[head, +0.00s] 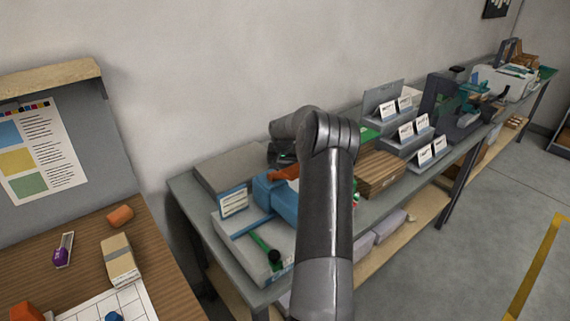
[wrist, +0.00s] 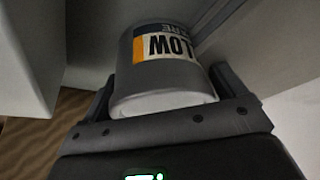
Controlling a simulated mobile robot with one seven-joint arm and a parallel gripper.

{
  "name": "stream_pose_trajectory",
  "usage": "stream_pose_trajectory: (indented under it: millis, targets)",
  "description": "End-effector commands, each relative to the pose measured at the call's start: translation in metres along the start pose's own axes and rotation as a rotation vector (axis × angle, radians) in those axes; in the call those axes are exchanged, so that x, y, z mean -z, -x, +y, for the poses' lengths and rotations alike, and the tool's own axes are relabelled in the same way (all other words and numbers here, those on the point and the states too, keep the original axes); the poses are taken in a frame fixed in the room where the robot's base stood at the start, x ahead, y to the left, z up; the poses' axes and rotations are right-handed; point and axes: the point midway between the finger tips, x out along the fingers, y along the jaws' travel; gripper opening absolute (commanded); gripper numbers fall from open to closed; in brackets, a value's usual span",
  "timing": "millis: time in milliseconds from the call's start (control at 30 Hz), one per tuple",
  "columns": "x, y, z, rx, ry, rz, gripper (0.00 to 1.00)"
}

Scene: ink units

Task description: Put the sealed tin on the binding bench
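A dark grey tin (wrist: 165,75) with a pale end and a white, orange and dark label fills the middle of the wrist view. The label's letters look upside down. My gripper (wrist: 168,88) has a finger on each side of the tin and appears shut on it. In the head view my arm hides the gripper and the tin. A long grey bench (head: 190,196) runs along the wall behind my arm. A wooden table (head: 165,270) stands at the left. I cannot tell by sight which is the binding bench.
The bench carries a blue machine (head: 284,198), a brown wooden box (head: 378,172) and stepped card holders (head: 408,135). The table holds an orange roll (head: 120,215) and a tan block (head: 120,261). Grey panels (wrist: 95,40) lie close around the tin.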

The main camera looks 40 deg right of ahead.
Motion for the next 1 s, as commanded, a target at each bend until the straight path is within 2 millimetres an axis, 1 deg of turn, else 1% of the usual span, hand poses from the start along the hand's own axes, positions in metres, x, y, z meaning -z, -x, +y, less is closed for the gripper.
stream_pose_trajectory:
  millis: [33, 100, 133, 367, 467, 567, 900, 1000]
  targets:
    - [0.0, 0.0, 0.0, 0.0, 0.0, 0.0, 0.93]
    - [0.0, 0.0, 0.0, 0.0, 0.0, 0.0, 0.99]
    - [0.0, 0.0, 0.0, 0.0, 0.0, 0.0, 1.0]
    - [0.001, 0.001, 0.001, -0.001, 0.0, 0.0, 1.0]
    - [0.002, 0.008, 0.001, -0.001, 0.0, 0.002, 1.0]
    - [0.003, 0.021, 0.0, -0.001, 0.0, 0.004, 1.0]
    - [0.002, 0.09, 0.0, -0.001, 0.001, 0.003, 1.0]
    - [0.002, 0.105, 0.0, -0.001, 0.0, 0.003, 1.0]
